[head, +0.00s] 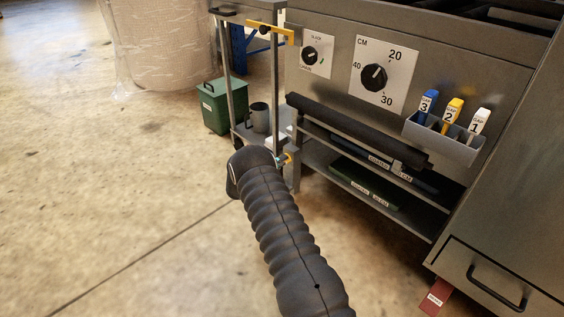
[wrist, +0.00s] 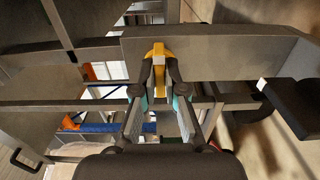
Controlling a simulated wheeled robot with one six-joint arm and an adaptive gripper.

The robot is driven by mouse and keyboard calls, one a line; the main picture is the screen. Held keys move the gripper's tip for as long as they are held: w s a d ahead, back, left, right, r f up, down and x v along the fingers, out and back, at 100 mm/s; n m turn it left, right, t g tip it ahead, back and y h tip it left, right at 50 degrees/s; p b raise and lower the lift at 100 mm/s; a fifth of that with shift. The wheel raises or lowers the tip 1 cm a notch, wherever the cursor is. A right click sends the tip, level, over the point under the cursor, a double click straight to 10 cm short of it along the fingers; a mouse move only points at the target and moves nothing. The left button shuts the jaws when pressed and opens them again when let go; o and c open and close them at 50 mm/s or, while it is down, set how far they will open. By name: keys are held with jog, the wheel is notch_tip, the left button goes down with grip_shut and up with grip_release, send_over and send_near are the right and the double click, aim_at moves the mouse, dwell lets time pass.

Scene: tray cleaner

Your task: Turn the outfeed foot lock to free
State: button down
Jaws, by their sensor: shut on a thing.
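A yellow lever (wrist: 158,49) with a pale patch stands against a grey metal beam in the wrist view; I take it to be the outfeed foot lock. My gripper (wrist: 159,72) has its two dark fingertips closed around the lever, one on each side. In the head view my arm reaches to the lower part of the outfeed frame. There my gripper (head: 282,160) is mostly hidden behind my wrist, and only a bit of yellow (head: 288,158) shows beside it. The lock's markings cannot be read.
The steel machine (head: 335,85) with a dial and labelled gap tools stands to the right. A yellow bar (head: 270,31) crosses the frame above. The floor at left is open.

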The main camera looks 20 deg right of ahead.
jog(key=shift+n, duration=8.9)
jog(key=c, duration=1.2)
grip_release()
jog(key=shift+c, duration=0.2)
